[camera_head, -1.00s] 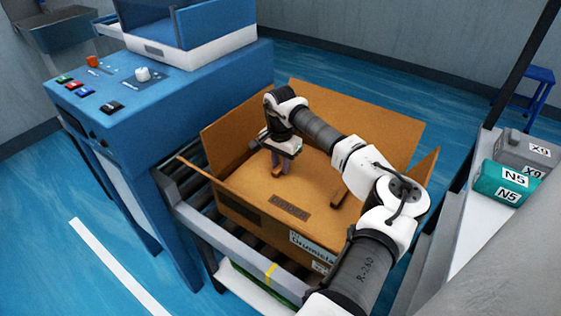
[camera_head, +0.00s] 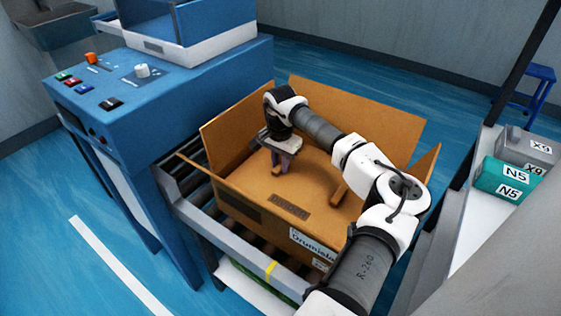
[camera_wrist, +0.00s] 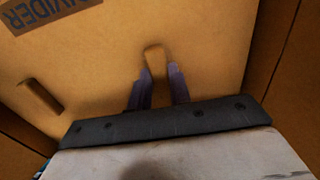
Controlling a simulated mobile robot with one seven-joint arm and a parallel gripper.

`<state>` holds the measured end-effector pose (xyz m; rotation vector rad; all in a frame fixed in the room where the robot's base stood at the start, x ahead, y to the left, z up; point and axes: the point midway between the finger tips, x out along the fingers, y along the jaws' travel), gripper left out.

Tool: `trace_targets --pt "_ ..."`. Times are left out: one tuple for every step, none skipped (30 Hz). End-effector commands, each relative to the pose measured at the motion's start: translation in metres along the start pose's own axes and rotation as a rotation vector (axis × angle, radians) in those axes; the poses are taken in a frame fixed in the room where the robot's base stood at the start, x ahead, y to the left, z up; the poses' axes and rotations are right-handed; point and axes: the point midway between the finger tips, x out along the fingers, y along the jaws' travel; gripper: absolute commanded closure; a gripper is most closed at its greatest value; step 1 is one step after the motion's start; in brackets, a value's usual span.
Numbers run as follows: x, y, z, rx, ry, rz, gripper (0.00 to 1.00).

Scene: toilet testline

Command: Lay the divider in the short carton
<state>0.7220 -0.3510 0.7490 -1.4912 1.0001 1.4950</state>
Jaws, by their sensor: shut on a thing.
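The divider (camera_head: 310,187) is a flat brown board with a dark printed label and two raised grips. It is inside the open carton (camera_head: 248,211), between its walls. How deep it sits and whether it rests on anything cannot be told. My gripper (camera_head: 281,167) reaches down into the carton. Its purple fingers (camera_wrist: 158,88) are shut on one of the divider's grips (camera_wrist: 155,62). The other grip (camera_wrist: 40,97) stands free to the left in the wrist view. The divider's label shows at the top left there. My gripper hides part of the board.
The carton's flaps stand open and it sits on a roller conveyor (camera_head: 190,182). A blue machine (camera_head: 175,100) with buttons stands at the left. Teal (camera_head: 508,178) and grey (camera_head: 527,148) containers stand on a surface at the right. A blue stool (camera_head: 535,88) is behind.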

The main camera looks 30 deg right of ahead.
Motion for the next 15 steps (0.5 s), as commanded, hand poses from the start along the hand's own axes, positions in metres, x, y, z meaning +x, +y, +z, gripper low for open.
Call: trace_targets --pt "0.0007 0.0001 0.0000 0.000 0.001 0.000 1.00" --pt "0.0008 0.0001 0.0001 0.000 0.001 0.000 1.00" --pt "0.0008 0.0001 0.0001 0.000 0.001 0.000 1.00" --pt "0.0008 0.0001 0.0001 0.000 0.001 0.000 1.00" --pt "0.0007 0.0001 0.0001 0.000 0.001 0.000 1.00" --pt "0.0007 0.0001 0.0001 0.000 0.001 0.000 1.00" --pt "0.0007 0.0001 0.0001 0.000 0.001 0.000 1.00" --pt "0.0007 0.0000 0.0002 0.000 0.001 0.000 1.00" --pt "0.0007 0.0001 0.0002 0.000 0.001 0.000 0.77" --pt "0.0007 0.0001 0.0001 0.000 0.001 0.000 0.73" --pt "0.0007 0.0001 0.0001 0.000 0.001 0.000 0.69" --pt "0.0007 0.0000 0.0001 0.000 0.001 0.000 0.64" --pt "0.0008 0.0000 0.0001 0.000 0.001 0.000 0.60" --pt "0.0008 0.0000 0.0001 0.000 0.001 0.000 0.56" --pt "0.0008 0.0000 0.0001 0.000 0.001 0.000 0.55"
